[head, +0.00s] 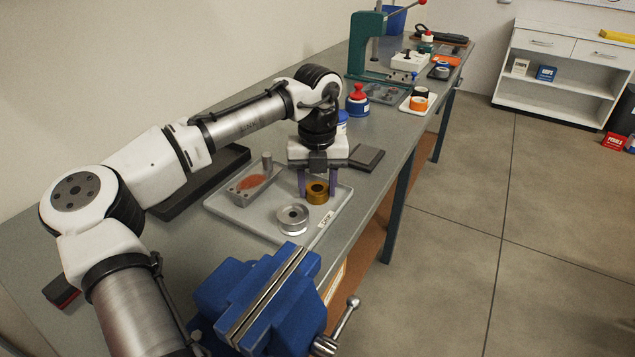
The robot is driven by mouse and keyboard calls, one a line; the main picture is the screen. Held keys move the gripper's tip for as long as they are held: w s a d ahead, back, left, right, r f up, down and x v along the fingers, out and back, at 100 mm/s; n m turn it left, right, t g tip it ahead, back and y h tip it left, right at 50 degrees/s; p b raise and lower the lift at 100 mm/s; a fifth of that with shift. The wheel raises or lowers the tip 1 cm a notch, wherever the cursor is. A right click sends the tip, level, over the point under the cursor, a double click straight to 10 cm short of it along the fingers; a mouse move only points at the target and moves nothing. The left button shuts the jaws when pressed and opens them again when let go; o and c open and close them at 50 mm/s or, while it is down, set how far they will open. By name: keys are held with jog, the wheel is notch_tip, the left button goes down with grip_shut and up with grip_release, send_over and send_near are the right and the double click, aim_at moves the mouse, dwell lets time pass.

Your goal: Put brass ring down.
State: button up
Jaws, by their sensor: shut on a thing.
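The brass ring (317,192) is a short golden-brown cylinder with a dark hole. It is at the right part of a light grey tray (249,222) on the workbench. My gripper (317,188) points straight down, with its purple-grey fingers on the left and right sides of the ring, and is shut on it. The ring is upright and low over the tray; I cannot tell whether its underside touches the tray. A silver ring (293,219) lies in the tray in front of it. A grey metal block (251,184) with a reddish patch and a post stands at the tray's left.
A blue vise (262,300) stands close in front of the tray. A dark flat pad (366,157) lies behind it at the right. A blue and red container (357,101) and a green press (366,50) stand farther back. A bare tray strip lies near the label.

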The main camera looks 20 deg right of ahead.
aim_at(317, 189)
jog(key=o, duration=1.2)
jog(key=shift+r, duration=0.1)
notch_tip(317, 189, up, 12)
